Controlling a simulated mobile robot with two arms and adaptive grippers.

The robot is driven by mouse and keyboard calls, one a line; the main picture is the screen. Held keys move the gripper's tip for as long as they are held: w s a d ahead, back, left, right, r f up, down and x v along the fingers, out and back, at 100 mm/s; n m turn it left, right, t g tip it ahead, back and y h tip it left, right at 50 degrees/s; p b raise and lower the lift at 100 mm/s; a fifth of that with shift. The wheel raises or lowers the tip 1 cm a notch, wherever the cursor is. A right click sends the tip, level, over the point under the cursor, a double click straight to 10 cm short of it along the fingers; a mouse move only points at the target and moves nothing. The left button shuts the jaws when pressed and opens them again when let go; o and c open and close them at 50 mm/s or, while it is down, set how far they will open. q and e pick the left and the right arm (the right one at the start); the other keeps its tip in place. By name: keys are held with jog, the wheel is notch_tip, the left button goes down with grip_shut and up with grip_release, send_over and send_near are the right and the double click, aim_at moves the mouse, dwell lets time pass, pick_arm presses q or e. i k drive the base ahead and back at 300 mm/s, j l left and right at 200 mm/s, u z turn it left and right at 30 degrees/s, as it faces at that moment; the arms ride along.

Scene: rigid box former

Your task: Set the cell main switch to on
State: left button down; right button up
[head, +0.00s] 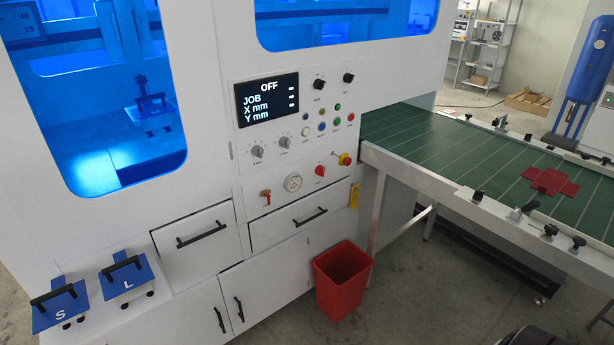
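The white machine's control panel (296,140) is in the middle of the head view. Its black display (267,98) reads OFF, JOB, X mm, Y mm. Below the buttons are a red knob (320,170) and a red-on-yellow control (345,159); I cannot tell which is the main switch. A small red-handled valve or lever (265,194) sits lower left beside a round gauge (293,183). The markings are too small to read.
A red bin (341,282) stands on the floor before the cabinet. A green conveyor (450,150) with a red cross-shaped blank (550,181) extends right. Blue plates marked S (60,308) and L (127,277) sit at left.

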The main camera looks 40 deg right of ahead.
aim_at(320, 171)
jog(key=z, duration=1.25)
